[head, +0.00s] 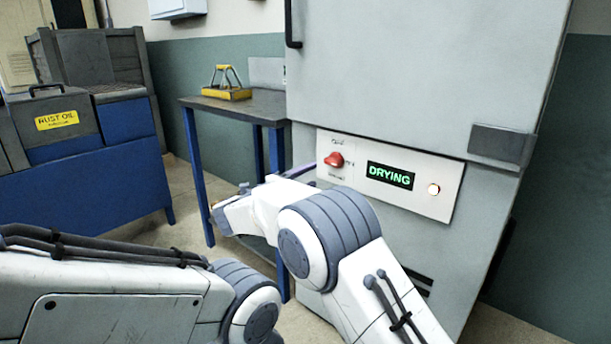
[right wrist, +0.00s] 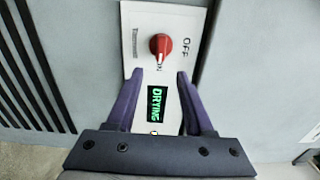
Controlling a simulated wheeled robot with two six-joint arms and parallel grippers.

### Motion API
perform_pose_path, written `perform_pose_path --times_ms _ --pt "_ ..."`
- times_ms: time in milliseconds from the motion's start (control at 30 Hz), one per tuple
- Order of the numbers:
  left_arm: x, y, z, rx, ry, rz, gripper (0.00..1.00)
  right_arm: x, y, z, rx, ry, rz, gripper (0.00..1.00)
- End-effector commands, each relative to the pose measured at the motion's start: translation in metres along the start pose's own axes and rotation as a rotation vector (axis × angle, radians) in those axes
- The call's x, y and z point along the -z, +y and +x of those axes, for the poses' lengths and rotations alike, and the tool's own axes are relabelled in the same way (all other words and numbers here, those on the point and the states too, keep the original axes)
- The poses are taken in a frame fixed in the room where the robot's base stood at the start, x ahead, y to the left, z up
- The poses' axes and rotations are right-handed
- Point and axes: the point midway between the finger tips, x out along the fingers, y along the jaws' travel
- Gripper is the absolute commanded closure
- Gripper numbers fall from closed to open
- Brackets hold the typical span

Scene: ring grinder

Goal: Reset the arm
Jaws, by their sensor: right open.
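My right gripper (right wrist: 159,76) is open and empty. In the right wrist view its two purple fingers point toward a red knob (right wrist: 160,44), with the fingertips just short of it in the picture; I see no contact. In the head view only a purple finger (head: 300,170) shows past my white right arm (head: 330,240), left of the knob (head: 335,160). The knob sits on a white panel (head: 437,202) beside a lit green "DRYING" display (head: 390,176). My left arm (head: 120,300) crosses the lower left; its gripper is out of view.
The panel is on a large grey cabinet (head: 400,80). Left of it stands a blue-legged table (head: 250,106) with a yellow-based holder (head: 227,92). A blue bench with a "RUST OIL" box (head: 55,118) is at far left. Open floor shows between them.

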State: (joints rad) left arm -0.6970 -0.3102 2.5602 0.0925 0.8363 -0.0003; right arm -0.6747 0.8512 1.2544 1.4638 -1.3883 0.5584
Motion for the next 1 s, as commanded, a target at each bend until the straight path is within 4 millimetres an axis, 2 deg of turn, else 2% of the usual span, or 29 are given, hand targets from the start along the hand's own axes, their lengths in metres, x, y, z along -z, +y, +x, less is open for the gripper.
perform_pose_path --times_ms 433,567,700,767,867,967,1000 --pt "0.0 0.0 0.0 0.0 0.0 0.0 0.5 -0.013 0.0 -0.013 0.001 -0.02 -0.003 0.47" --pt "0.0 0.0 0.0 0.0 0.0 0.0 0.5 -0.013 -0.011 0.006 0.014 -0.097 -0.073 0.47" --pt "0.0 0.0 0.0 0.0 0.0 0.0 0.5 -0.007 -0.02 0.041 0.028 -0.326 -0.315 0.47" --pt "0.0 0.0 0.0 0.0 0.0 0.0 0.5 0.003 -0.013 0.049 0.019 -0.452 -0.467 0.47" --pt "0.0 0.0 0.0 0.0 0.0 0.0 0.5 0.036 0.015 0.047 -0.028 -0.665 -0.741 0.47" --pt "0.0 0.0 0.0 0.0 0.0 0.0 0.5 0.09 0.058 0.025 -0.115 -0.876 -1.017 0.47" --pt "0.0 0.0 0.0 0.0 0.0 0.0 0.5 0.114 0.075 0.014 -0.153 -0.95 -1.111 0.47"
